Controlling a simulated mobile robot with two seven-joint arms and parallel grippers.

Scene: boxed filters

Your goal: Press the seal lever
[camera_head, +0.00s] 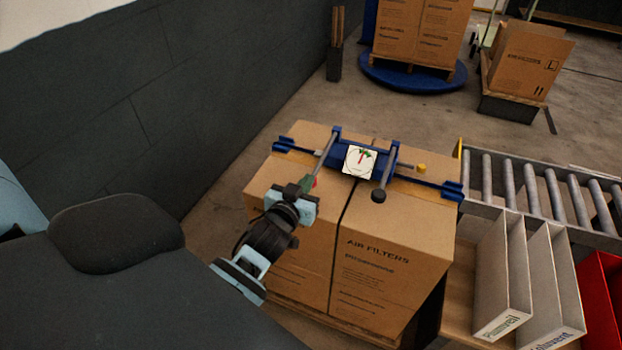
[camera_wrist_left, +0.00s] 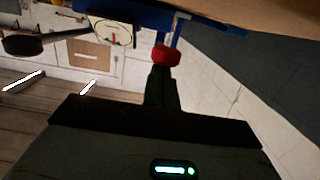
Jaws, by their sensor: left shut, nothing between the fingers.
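A blue strapping tool (camera_head: 375,163) lies across the tops of two cartons. It has a white dial (camera_head: 360,161) with a red needle and green marks. One grey lever (camera_head: 325,155) ends in a red knob (camera_head: 314,182) on the left; another ends in a black knob (camera_head: 379,196) on the right. No label shows which is the seal lever. My left gripper (camera_head: 305,184) is shut and empty, its fingertips right at the red knob. In the left wrist view the red knob (camera_wrist_left: 167,55) sits just beyond the fingertips (camera_wrist_left: 163,72); contact is unclear. The black knob (camera_wrist_left: 22,45) is off to the left.
The cartons (camera_head: 385,255) stand on a pallet. A roller conveyor (camera_head: 535,190) and white bins (camera_head: 503,280) are at the right, with a red bin (camera_head: 600,290) beyond. A dark wall (camera_head: 150,100) runs along the left. More cartons (camera_head: 420,30) stand behind, across open floor.

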